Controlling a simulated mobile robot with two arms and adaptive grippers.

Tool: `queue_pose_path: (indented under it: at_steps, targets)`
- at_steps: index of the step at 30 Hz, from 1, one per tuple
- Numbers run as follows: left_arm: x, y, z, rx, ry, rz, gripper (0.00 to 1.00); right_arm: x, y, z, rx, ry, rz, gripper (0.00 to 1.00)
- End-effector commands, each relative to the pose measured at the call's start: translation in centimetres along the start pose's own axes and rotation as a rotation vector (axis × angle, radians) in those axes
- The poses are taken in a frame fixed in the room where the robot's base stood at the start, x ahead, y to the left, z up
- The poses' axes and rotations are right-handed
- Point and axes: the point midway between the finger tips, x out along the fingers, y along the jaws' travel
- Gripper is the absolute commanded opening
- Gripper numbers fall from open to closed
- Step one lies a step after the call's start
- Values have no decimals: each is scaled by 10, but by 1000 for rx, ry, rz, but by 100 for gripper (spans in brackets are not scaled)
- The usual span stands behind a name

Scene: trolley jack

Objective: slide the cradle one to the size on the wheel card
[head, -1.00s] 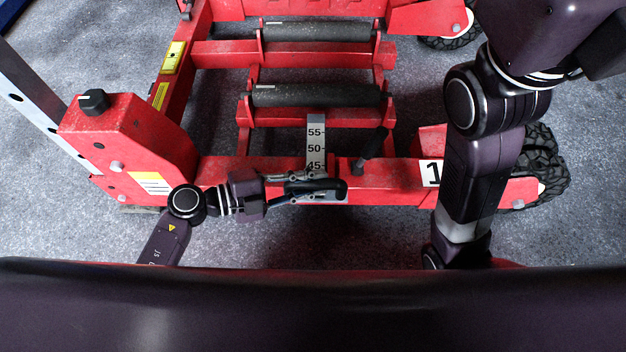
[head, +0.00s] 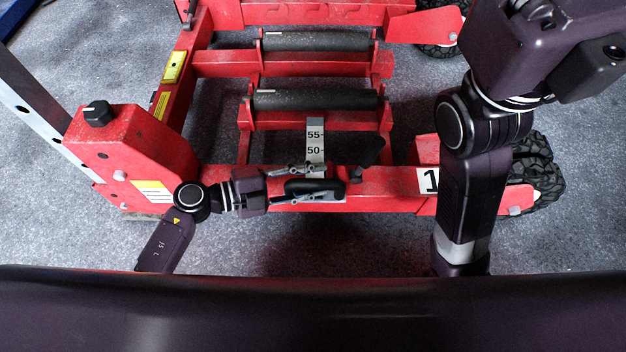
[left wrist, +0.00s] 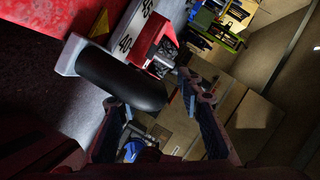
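The red cradle marked 1 on a white plate (head: 428,180) lies across the middle of the head view with its two black rollers (head: 315,100). A grey scale (head: 315,140) shows 55 and 50; its lower part is hidden by my gripper. My left gripper (head: 325,182) is open, its fingers either side of a black handle (head: 300,187) at the cradle's front beam. In the left wrist view the rounded black handle (left wrist: 120,82) lies at the opening between the spread fingers (left wrist: 158,115); contact cannot be told. My right gripper is out of view. No wheel card is seen.
A black pedal (head: 371,152) stands right of the scale. A red housing with a black knob (head: 97,112) is at the left. Black tyred wheels (head: 537,165) are at the right, behind my right arm. Grey floor (head: 350,240) is clear in front.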

Motion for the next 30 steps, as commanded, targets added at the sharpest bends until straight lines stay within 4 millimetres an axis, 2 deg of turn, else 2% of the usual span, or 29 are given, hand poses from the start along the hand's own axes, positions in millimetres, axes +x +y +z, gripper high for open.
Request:
queue_pose_path:
  at_steps: [10,14,24,30]
  targets:
    - [-2,3,1,-3,-2,6,36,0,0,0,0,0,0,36]
    - [-12,4,1,-3,-2,7,36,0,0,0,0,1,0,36]
    - [-81,4,2,-2,-5,10,36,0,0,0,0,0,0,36]
    - [-110,3,2,-2,-4,7,36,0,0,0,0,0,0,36]
